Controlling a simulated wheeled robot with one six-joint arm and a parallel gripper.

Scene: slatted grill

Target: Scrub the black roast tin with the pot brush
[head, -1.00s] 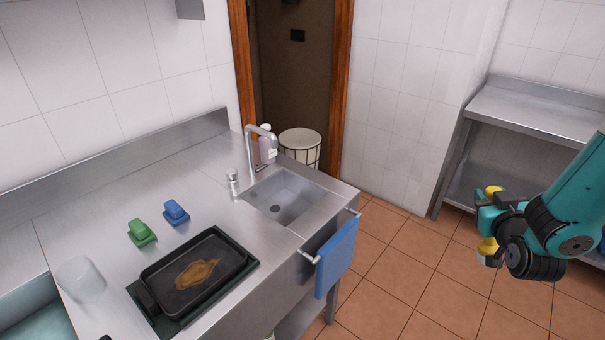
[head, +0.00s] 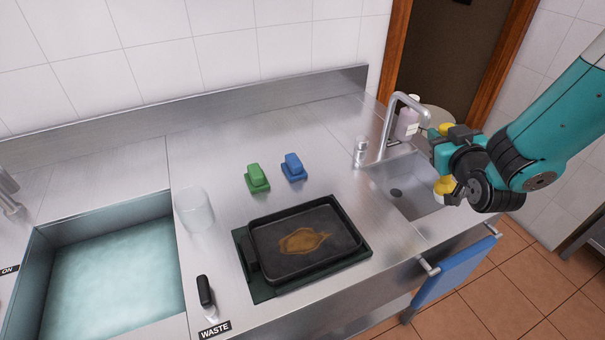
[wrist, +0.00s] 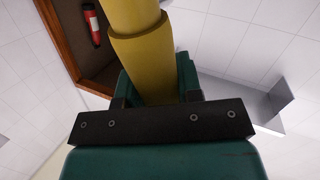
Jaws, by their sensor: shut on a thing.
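The black roast tin (head: 335,222) lies flat on a dark green mat (head: 262,291) on the steel counter, with a brown stain (head: 302,242) on its floor. My gripper (head: 446,158) is at the right, in front of the sink and well apart from the tin. It is shut on a yellow, round-bodied thing, which looks like the pot brush (head: 445,185). Its yellow ends show above and below the jaws, with a pale patch at the lower end. In the wrist view the yellow body (wrist: 140,50) stands up between the jaws; its bristles are not clear.
A green scrubber (head: 257,178) and a blue scrubber (head: 293,167) stand behind the tin. A clear tub (head: 193,211), a black-handled tool (head: 205,291) and a water-filled basin (head: 110,280) are left. The tap (head: 389,120) rises behind the sink (head: 386,177). A blue towel (head: 455,272) hangs in front.

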